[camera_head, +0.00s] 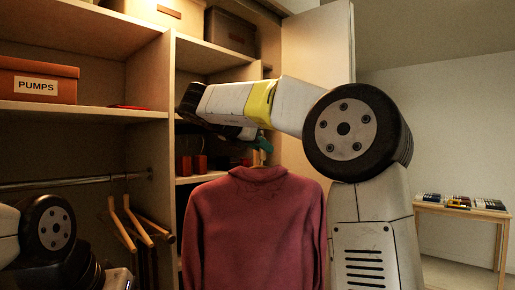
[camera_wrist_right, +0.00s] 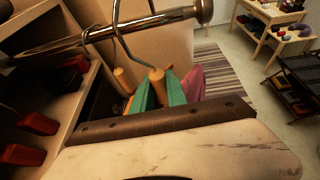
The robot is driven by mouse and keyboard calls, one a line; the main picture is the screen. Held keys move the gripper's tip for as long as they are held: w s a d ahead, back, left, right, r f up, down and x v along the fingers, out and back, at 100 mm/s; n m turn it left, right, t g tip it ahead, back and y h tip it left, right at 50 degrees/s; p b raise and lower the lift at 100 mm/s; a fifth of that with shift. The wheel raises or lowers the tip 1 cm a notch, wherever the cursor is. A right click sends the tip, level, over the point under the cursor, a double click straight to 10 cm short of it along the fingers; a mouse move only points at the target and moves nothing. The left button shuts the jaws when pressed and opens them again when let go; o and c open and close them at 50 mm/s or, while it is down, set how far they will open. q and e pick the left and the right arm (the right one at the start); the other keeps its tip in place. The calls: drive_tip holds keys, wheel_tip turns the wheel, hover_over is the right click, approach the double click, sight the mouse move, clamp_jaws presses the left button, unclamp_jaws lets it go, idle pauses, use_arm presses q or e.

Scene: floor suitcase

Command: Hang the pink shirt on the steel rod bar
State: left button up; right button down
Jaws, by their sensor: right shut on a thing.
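The pink shirt (camera_head: 255,235) hangs upright from a wooden hanger (camera_head: 258,158), in front of the closet. My right gripper (camera_head: 262,146) is above its collar, shut on the hanger. In the right wrist view, the green fingertips (camera_wrist_right: 162,92) close around the wooden hanger (camera_wrist_right: 157,76), and a bit of the pink shirt (camera_wrist_right: 192,82) shows behind them. The hanger's wire hook (camera_wrist_right: 119,32) crosses a steel bar (camera_wrist_right: 150,24); I cannot tell whether it rests on it. A steel rod (camera_head: 75,183) also spans the left compartment. My left arm shows at lower left; its gripper is out of view.
Several empty wooden hangers (camera_head: 130,222) hang at the right end of the left rod. A PUMPS box (camera_head: 38,80) sits on a shelf. Red objects (camera_head: 192,165) stand on a shelf behind my right arm. A small table (camera_head: 460,212) stands at far right.

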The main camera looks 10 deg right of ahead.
drive_tip(key=shift+w+a, duration=0.2)
drive_tip(key=shift+w, duration=0.05)
drive_tip(key=x, duration=0.6)
drive_tip(key=shift+d, duration=0.2)
drive_tip(key=shift+s+f, duration=0.1)
drive_tip(key=shift+f, duration=0.3)
idle(0.7)
drive_tip(key=c, duration=1.3)
unclamp_jaws()
drive_tip(key=shift+o, duration=0.2)
drive_tip(key=shift+f, duration=0.1)
drive_tip(key=shift+a, duration=0.1)
